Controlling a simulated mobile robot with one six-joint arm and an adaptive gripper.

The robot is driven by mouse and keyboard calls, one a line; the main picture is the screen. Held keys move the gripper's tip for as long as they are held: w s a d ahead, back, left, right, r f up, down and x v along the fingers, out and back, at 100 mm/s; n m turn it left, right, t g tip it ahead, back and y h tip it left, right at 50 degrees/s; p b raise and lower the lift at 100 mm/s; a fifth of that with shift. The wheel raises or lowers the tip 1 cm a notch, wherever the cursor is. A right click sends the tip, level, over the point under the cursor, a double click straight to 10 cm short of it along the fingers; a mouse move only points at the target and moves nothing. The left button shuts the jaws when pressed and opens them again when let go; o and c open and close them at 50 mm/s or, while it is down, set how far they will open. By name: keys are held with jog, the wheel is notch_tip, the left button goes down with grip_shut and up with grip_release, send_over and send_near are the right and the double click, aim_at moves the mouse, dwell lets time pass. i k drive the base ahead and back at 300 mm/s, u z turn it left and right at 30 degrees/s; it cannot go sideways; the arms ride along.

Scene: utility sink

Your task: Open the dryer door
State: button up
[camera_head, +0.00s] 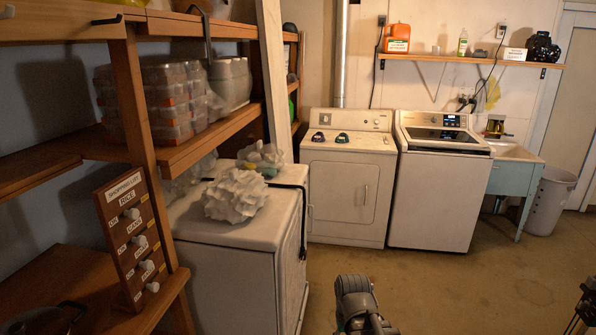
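The white dryer (319,222) stands against the back wall, left of a white washer. Its square front door (337,192) looks shut and flush with the front panel. A small pale handle (365,194) sits on the right part of the door. The control panel (350,119) with a dial is at the top back. Part of my arm (357,304) shows at the bottom centre, well short of the dryer. My gripper's fingers do not show.
The top-loading washer (433,202) stands right of the dryer, then a sink (513,150) and a grey bin (550,201). A white chest-like appliance (232,288) and wooden shelving (149,160) crowd the left. The concrete floor (440,290) before the dryer is clear.

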aim_at(341, 192)
jog(key=z, duration=0.25)
jog(key=i, duration=2.25)
jog(key=z, duration=0.5)
jog(key=i, duration=1.45)
jog(key=z, duration=0.3)
